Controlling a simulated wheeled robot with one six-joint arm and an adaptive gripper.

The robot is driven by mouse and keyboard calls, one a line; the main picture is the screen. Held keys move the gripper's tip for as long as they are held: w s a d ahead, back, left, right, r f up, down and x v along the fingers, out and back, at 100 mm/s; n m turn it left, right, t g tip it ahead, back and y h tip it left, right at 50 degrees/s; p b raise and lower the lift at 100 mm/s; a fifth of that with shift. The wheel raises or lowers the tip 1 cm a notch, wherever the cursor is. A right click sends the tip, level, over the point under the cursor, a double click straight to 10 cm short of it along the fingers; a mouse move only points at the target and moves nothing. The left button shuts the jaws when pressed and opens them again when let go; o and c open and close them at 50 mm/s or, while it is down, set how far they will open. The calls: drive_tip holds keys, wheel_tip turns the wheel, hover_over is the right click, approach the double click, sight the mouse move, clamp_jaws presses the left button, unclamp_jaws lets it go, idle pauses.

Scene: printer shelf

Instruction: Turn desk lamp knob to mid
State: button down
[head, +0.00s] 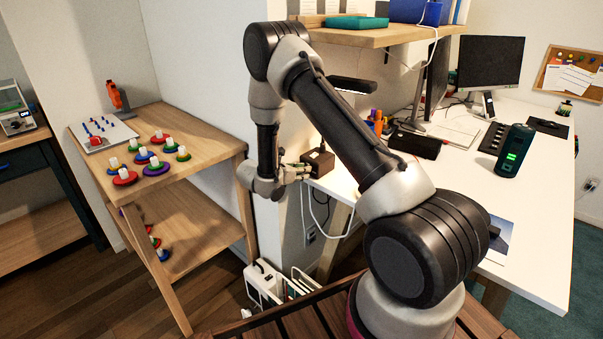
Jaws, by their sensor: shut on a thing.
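The desk lamp stands at the left corner of the white desk. Its dark box-like base (319,159) shows just right of my gripper, and its flat black head (352,84) is lit above. My arm hides the part between them. My gripper (303,171) reaches the near left side of the base, with its fingers shut on what appears to be the lamp knob. The knob is too small and covered by the fingers, so its setting cannot be told.
The white desk (535,230) holds a monitor (490,62), a dark green cylindrical device (514,150) and a black box (414,144). A wooden shelf (200,150) with coloured discs stands left. A wall corner is close beside my gripper, and cables hang below.

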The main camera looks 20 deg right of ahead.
drive_tip(key=shift+w+a+f+n+g+h, duration=0.15)
drive_tip(key=shift+n+g+h, duration=0.7)
drive_tip(key=shift+n, duration=0.9)
drive_tip(key=shift+w+f+n+g+h, duration=0.1)
drive_tip(key=shift+n+g+h, duration=0.45)
drive_tip(key=shift+n+g, duration=0.85)
drive_tip(key=shift+w+a+f+n+g+h, duration=0.15)
drive_tip(key=shift+n+g+h, duration=0.5)
drive_tip(key=shift+n, duration=1.5)
drive_tip(key=shift+d, duration=0.1)
drive_tip(key=c, duration=1.3)
unclamp_jaws()
drive_tip(key=shift+r, duration=0.1)
